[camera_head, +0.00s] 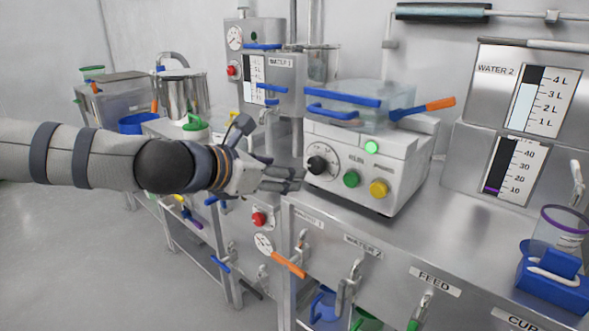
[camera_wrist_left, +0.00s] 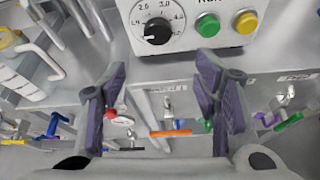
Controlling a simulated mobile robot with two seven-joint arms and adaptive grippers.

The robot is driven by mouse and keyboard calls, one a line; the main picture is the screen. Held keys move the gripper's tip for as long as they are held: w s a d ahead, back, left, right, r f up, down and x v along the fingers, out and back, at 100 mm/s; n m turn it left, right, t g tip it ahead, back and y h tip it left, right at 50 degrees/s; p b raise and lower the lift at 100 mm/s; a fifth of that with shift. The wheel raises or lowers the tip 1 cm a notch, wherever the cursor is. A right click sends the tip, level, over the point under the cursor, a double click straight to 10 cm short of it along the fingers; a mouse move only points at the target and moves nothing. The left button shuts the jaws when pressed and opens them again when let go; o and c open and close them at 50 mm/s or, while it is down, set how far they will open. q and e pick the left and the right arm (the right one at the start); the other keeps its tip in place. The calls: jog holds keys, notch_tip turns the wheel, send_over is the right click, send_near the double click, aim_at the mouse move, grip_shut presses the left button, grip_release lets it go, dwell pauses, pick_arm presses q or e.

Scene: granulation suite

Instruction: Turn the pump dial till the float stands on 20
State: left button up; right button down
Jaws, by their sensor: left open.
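The black dial (camera_head: 317,165) sits on the front of a white machine (camera_head: 350,200), with a ring of small numbers around it. It also shows in the left wrist view (camera_wrist_left: 157,31), at the top, beyond my fingertips. My left gripper (camera_head: 293,180) is open and empty, just left of and slightly below the dial, apart from it. In the left wrist view its two purple fingers (camera_wrist_left: 162,70) stand wide apart. The lower gauge (camera_head: 513,168) at the right has a 10 to 40 scale; a purple float (camera_head: 491,190) stands near 10. My right gripper is not in view.
Green (camera_head: 351,178) and yellow (camera_head: 378,188) buttons sit right of the dial. A clear tub (camera_head: 385,98) with blue handles stands on the machine. Valves and an orange lever (camera_head: 289,264) lie below the counter edge. A jar in a blue holder (camera_head: 553,282) stands far right.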

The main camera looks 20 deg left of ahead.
aim_at(314, 165)
pick_arm(q)
jog(key=x, duration=0.3)
jog(key=b+x, duration=0.1)
jog(key=x, duration=0.3)
jog(key=b+x, duration=0.1)
jog(key=x, duration=0.2)
jog(key=shift+w+d+r, duration=0.1)
jog(key=shift+w+r, duration=0.15)
jog(key=shift+w, duration=0.25)
jog(key=shift+w+d+f, duration=0.1)
jog(key=shift+w+d, duration=0.05)
jog(key=shift+w, duration=0.4)
jog(key=c, duration=1.1)
jog(key=shift+c, duration=0.2)
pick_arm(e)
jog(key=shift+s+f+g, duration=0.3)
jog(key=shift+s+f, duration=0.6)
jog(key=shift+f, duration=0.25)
